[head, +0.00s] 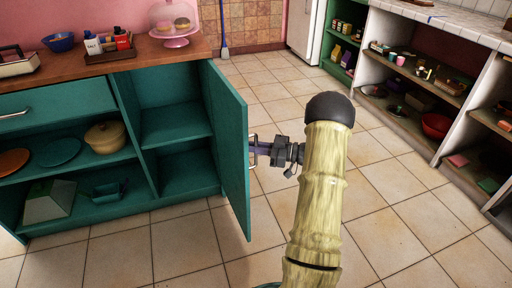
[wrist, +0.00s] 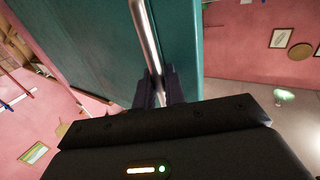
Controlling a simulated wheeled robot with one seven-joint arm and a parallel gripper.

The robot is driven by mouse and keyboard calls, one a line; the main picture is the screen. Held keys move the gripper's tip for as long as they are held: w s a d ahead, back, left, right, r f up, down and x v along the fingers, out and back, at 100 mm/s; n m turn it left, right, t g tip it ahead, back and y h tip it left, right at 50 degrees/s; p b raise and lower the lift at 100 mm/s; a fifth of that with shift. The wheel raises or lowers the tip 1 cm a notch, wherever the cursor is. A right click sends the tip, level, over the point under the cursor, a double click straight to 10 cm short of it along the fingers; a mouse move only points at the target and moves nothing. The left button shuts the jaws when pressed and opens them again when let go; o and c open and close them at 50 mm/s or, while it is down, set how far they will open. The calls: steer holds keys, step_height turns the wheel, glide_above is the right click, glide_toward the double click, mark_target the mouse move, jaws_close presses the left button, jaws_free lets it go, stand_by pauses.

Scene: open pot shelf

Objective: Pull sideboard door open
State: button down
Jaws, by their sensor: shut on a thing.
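The teal sideboard (head: 95,185) stands at the left of the head view. Its door (head: 229,150) stands wide open, swung out to the right, and the compartment behind it (head: 175,127) shows empty shelves. My gripper (head: 256,150) is at the outer face of the door. In the wrist view my gripper (wrist: 160,90) is shut on the door's metal bar handle (wrist: 145,35), with one dark finger on each side of it. The teal door panel (wrist: 180,40) fills the space behind the handle.
Open shelves beside the door hold a yellow pot (head: 105,137), plates and a dark teal dish (head: 108,191). A pink cake stand (head: 175,38) and a condiment tray (head: 110,50) are on the wooden top. The tiled floor (head: 200,250) is clear. White shelving (head: 430,75) stands at the right.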

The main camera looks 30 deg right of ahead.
steer(key=shift+r, duration=0.1)
steer(key=c, duration=1.8)
jaws_free()
steer(key=shift+c, duration=0.2)
steer(key=p+v, duration=0.4)
steer(key=v, duration=1.3)
steer(key=shift+s+d, duration=0.1)
